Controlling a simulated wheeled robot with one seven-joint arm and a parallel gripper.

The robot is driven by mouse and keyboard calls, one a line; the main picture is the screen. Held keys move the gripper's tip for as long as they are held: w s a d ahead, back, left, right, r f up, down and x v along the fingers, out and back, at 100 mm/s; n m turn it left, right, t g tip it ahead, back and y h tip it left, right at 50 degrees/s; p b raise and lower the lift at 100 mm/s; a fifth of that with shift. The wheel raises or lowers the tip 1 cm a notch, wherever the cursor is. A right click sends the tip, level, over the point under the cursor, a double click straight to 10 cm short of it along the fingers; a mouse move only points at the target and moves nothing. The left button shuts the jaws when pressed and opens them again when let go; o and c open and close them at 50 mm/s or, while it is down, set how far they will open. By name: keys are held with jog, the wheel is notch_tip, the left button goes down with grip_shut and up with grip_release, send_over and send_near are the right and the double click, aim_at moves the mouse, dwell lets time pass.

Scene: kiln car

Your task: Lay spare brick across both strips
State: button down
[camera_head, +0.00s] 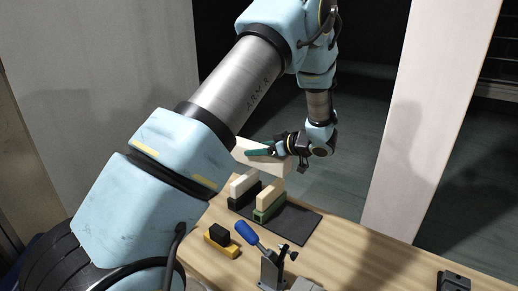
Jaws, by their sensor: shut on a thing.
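The brick is in the air above and behind the two strips, partly hidden by the fingers. One pale strip (244,184) stands in a black holder (240,201) on the left. The other pale strip (269,192) stands in a green holder (268,209) to its right. The strips run roughly parallel with a gap between them. Nothing is seen lying on their tops.
The holders stand on a dark mat (298,228) on a wooden table (358,262). In front are a yellow and black block (221,240) and a grey clamp (270,270) with a blue handle (246,233). A black box (454,282) sits far right. Pale upright panels flank the table.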

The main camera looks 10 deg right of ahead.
aim_at(278, 166)
dwell(0.5)
jog(key=shift+f+b, duration=1.35)
jog(key=shift+f, duration=1.5)
jog(key=shift+f, duration=0.65)
dwell(0.3)
grip_release()
jog(key=shift+f, duration=0.1)
dwell(0.5)
jog(key=shift+s+d+r+p, duration=0.3)
jog(key=shift+s+d+r, duration=0.05)
jog(key=shift+s+d, duration=0.1)
jog(key=shift+p+v, duration=1.25)
jog(key=shift+v, duration=2.05)
jog(key=shift+s, duration=0.1)
